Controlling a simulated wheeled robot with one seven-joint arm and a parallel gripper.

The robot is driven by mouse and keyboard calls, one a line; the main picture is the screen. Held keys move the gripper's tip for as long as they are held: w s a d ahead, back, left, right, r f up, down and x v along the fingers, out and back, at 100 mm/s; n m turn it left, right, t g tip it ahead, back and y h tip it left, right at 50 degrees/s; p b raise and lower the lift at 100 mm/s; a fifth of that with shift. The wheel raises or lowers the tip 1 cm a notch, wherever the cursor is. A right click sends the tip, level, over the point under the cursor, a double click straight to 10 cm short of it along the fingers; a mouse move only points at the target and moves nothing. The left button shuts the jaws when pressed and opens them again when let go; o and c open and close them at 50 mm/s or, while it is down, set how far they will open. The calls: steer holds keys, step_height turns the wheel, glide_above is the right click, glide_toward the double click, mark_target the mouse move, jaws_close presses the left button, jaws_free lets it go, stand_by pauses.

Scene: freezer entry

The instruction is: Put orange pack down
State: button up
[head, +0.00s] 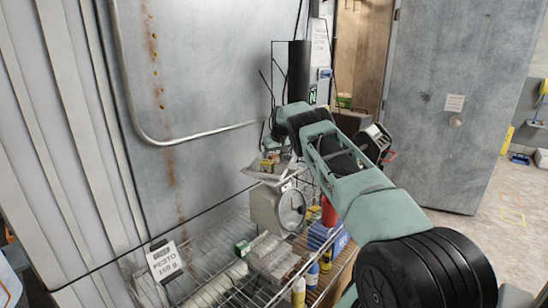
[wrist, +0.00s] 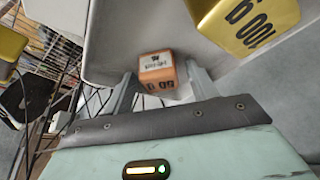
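In the wrist view, the orange pack (wrist: 157,68), with a white label and dark print, sits between the two fingers of my gripper (wrist: 160,78). A gap shows on each side of the pack, so the fingers look open around it. A pale grey pan (wrist: 100,45) lies behind the pack; whether the pack rests on it is hard to tell. In the head view, my gripper (head: 277,146) is above the pan (head: 285,173) of a dial scale (head: 268,208). Small packs show on the pan, but I cannot pick out the orange one there.
A yellow pack (wrist: 245,20) is close by at the wrist view's upper right, and another (wrist: 10,45) at its left edge. The scale stands on a wire rack (head: 215,285) with boxes and bottles. A metal wall (head: 190,80) is behind. A sign (head: 165,262) reads "PESTO 150 g".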

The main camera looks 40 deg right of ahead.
steer(key=b+v, duration=0.5)
steer(key=v, duration=0.7)
steer(key=shift+b, duration=0.4)
steer(key=shift+a+r, duration=0.1)
steer(key=shift+r, duration=0.05)
steer(key=w+a+r+n+y, duration=0.1)
steer(key=w+a+n+y, duration=0.1)
steer(key=a, duration=1.7)
steer(key=s+a+n+g+y, duration=0.1)
steer(key=s+a, duration=0.3)
steer(key=a, duration=0.6)
steer(key=s+a+n, duration=0.1)
steer(key=s+a, duration=0.4)
steer(key=a, duration=0.5)
steer(key=s+a+n+g+y, duration=0.1)
steer(key=s+a, duration=0.3)
steer(key=a, duration=0.6)
steer(key=s+a+f+n+g, duration=0.1)
steer(key=s+a+n, duration=0.2)
steer(key=s+a, duration=0.8)
steer(key=s+f+n+h, duration=0.1)
steer(key=s+f, duration=0.1)
steer(key=s, duration=0.9)
steer(key=s+f+n+g+h, duration=0.1)
steer(key=s+f+n, duration=0.1)
steer(key=s, duration=1)
steer(key=shift+s+d+f, duration=0.25)
steer(key=shift+d+f, duration=0.15)
steer(key=shift+f, duration=0.1)
